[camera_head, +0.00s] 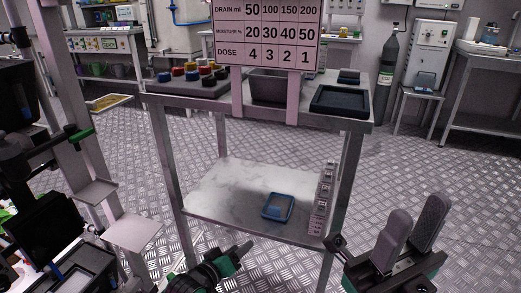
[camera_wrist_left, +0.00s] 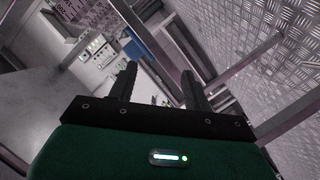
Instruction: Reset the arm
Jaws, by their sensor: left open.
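My left gripper (camera_head: 240,252) is low in the head view, in front of the metal cart near its lower shelf. In the left wrist view its two dark fingers (camera_wrist_left: 158,72) stand apart with nothing between them. My right gripper (camera_head: 418,212) is at the lower right, beside the cart's right front leg. Its two grey finger pads point up and stand apart, with nothing between them. Both grippers appear clear of the objects on the cart.
The cart's top (camera_head: 215,104) bears a tray of coloured caps (camera_head: 196,72), a grey bin (camera_head: 268,90) and a dark tray (camera_head: 340,100). A pink dose sign (camera_head: 268,35) rises above. The lower shelf (camera_head: 225,190) holds a blue tray (camera_head: 277,207) and an upright strip (camera_head: 322,200).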

